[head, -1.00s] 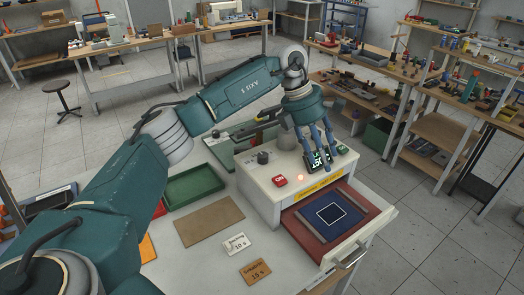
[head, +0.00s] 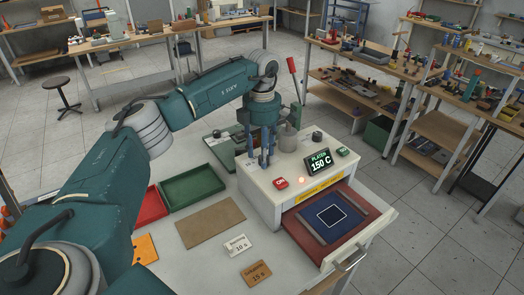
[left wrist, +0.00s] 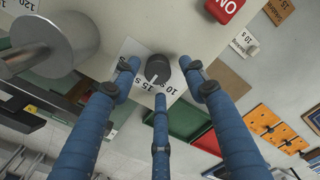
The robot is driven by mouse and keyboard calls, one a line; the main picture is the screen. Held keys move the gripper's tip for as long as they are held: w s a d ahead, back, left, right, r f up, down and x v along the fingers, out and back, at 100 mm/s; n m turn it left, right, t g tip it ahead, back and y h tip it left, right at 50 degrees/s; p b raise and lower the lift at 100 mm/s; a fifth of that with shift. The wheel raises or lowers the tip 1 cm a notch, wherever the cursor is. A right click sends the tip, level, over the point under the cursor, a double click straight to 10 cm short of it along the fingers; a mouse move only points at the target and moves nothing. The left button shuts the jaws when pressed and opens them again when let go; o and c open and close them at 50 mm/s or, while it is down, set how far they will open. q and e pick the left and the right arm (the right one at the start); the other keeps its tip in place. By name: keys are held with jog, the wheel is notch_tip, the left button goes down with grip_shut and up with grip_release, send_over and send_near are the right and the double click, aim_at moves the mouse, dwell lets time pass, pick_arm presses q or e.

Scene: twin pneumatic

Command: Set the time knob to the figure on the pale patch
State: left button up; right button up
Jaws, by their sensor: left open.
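The dark time knob (left wrist: 158,68) sits on a white dial plate (left wrist: 128,76) with figures including 10 s and 15 s in the left wrist view. Its pale pointer mark appears to face near 15 s, though I cannot read it surely. My left gripper (head: 263,162) is open above the knob and hides it in the head view. In the left wrist view the three blue fingers of this gripper (left wrist: 161,85) spread around the knob, without clear contact. A pale card (head: 236,244) reading 10 s lies on the table beside a brown card (head: 256,272) reading 15 s. My right gripper is out of view.
The white press (head: 262,200) carries a red button (head: 281,183), a display (head: 319,162) reading PLATEN 150 C, a green button (head: 342,151) and a grey cylinder (head: 287,138). Its red drawer (head: 360,199) is open. A green tray (head: 193,186) stands left.

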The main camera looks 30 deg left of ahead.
pick_arm(q)
jog(key=shift+f, duration=0.45)
jog(key=shift+c, duration=0.5)
jog(key=c, duration=1)
jog(key=shift+f, duration=0.1)
grip_shut()
jog(key=shift+n, duration=0.5)
jog(key=n, duration=0.5)
jog(key=shift+s+d+f, duration=0.1)
jog(key=shift+d+n, duration=0.15)
jog(key=shift+n, duration=2.05)
jog(key=shift+d+f+n, duration=0.1)
jog(key=shift+n, duration=0.7)
